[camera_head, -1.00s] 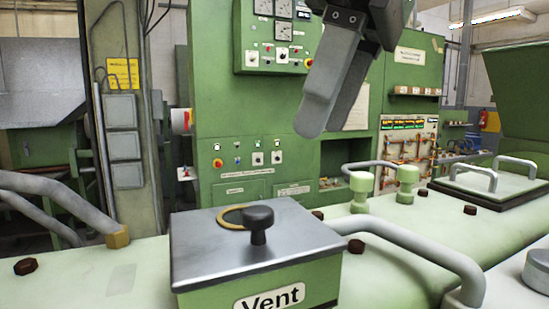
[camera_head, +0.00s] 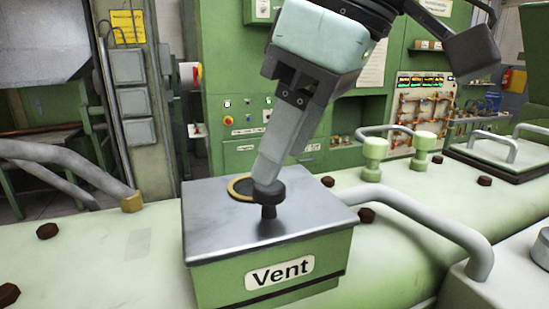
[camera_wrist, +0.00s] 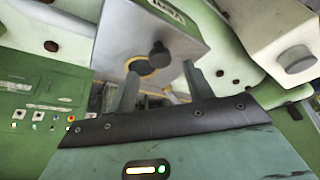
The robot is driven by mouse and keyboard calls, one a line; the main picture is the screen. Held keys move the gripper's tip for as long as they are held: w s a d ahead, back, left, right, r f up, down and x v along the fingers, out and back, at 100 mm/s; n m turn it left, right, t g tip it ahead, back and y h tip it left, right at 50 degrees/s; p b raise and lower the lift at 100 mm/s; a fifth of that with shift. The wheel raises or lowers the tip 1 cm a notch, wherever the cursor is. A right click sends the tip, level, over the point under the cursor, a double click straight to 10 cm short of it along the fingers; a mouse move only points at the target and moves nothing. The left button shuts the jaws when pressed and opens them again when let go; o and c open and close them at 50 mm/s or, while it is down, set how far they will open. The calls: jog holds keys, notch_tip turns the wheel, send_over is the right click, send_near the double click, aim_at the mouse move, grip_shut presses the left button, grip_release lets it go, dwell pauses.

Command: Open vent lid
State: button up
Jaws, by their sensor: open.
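The vent box (camera_head: 290,288) is green with a white "Vent" label and stands on the pale green machine body. Its grey metal lid (camera_head: 230,224) lies flat on top, with a round black knob (camera_head: 268,211) and a yellow ring (camera_head: 240,188) behind it. My gripper (camera_head: 266,180) is tilted down just behind and above the knob, overlapping it in the head view. In the wrist view my gripper (camera_wrist: 160,78) has two grey fingers spread apart. The knob (camera_wrist: 159,55) appears beyond and between the fingertips there, and nothing is held. Contact cannot be told.
A curved grey handle (camera_head: 430,215) stands right of the box, and a grey pipe (camera_head: 60,160) lies to its left. Green knobs (camera_head: 375,152) and dark bolts (camera_head: 367,214) rise from the machine body. A control cabinet (camera_head: 235,100) stands behind.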

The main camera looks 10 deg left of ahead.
aim_at(275, 186)
jog(key=shift+p+x, duration=0.35)
jog(key=shift+x, duration=1.65)
grip_shut()
jog(key=shift+r, duration=0.1)
jog(key=shift+w, duration=0.1)
